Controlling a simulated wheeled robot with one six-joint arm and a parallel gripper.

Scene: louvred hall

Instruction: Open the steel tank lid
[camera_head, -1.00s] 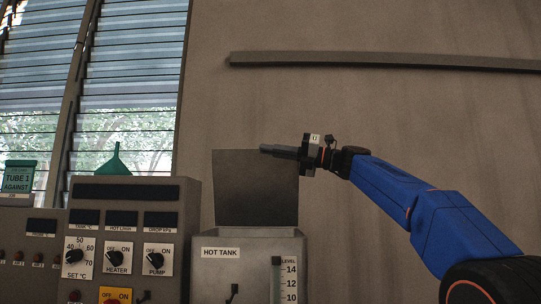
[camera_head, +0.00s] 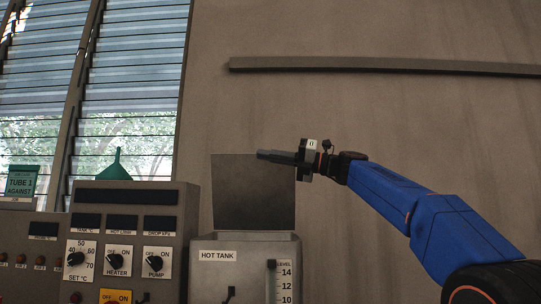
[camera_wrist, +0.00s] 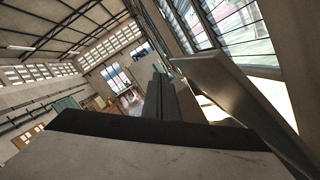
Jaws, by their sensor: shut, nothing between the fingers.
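The steel tank (camera_head: 245,262), labelled HOT TANK, stands at the bottom middle of the head view. Its lid (camera_head: 240,205) is a dark flat plate standing about upright above the tank's back edge. The lid also shows as a slanted panel at the right in the wrist view (camera_wrist: 225,85). My gripper (camera_head: 260,155) is shut and empty, its fingers pointing left at the upper right part of the lid. I cannot tell whether the fingertips touch it. In the wrist view the shut fingers (camera_wrist: 160,85) lie beside the lid panel. The tank's inside is hidden.
A control panel (camera_head: 133,197) with knobs and switches stands left of the tank. A green funnel (camera_head: 117,166) is behind it. A level scale (camera_head: 284,283) is on the tank's front right. A horizontal rail (camera_head: 380,64) runs along the wall. Louvred windows (camera_head: 130,90) are at left.

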